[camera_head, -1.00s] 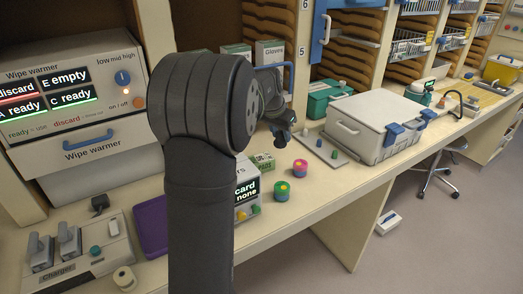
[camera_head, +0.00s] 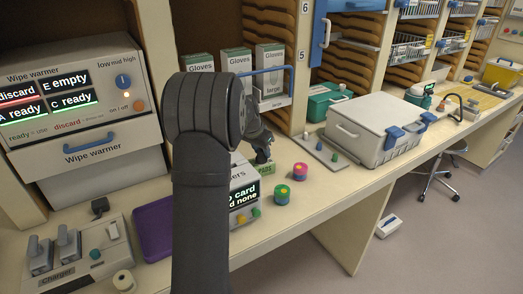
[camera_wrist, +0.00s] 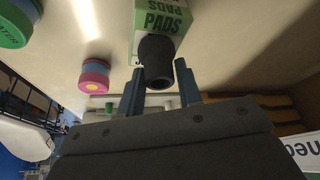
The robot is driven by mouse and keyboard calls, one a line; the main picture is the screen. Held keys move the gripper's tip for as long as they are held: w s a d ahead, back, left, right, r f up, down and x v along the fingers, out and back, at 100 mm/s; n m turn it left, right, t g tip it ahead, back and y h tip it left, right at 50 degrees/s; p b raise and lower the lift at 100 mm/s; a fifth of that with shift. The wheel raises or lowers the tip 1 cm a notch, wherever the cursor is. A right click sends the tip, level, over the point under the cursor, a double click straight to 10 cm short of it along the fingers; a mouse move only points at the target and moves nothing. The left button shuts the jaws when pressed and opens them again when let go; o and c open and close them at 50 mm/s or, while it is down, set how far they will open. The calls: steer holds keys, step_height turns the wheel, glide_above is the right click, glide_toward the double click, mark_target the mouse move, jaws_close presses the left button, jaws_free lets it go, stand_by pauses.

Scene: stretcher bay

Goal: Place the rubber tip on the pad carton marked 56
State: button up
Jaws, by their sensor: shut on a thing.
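The rubber tip (camera_wrist: 156,62) is a dark grey, hollow-ended cylinder in the wrist view. My gripper (camera_wrist: 158,85) is shut on it, one finger at each side. The green and white pad carton (camera_wrist: 160,20), lettered PADS, is right by the far end of the tip; I cannot tell whether they touch. In the head view my gripper (camera_head: 263,154) is just above the pad carton (camera_head: 265,168), which it partly covers. The tip is not distinct there. No number 56 is readable on the carton.
Two round stacks of coloured discs, one pink-topped (camera_head: 300,170) and one green-topped (camera_head: 282,193), stand right of the carton. A display box (camera_head: 243,195) stands left of it. Glove boxes (camera_head: 238,62) are behind. A grey tray (camera_head: 318,152) and a white lidded case (camera_head: 376,125) stand further right.

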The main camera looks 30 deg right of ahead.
steer(key=shift+f, duration=0.15)
steer(key=o, duration=1)
steer(key=shift+c, duration=0.2)
steer(key=v, duration=1.2)
steer(key=shift+r, duration=0.2)
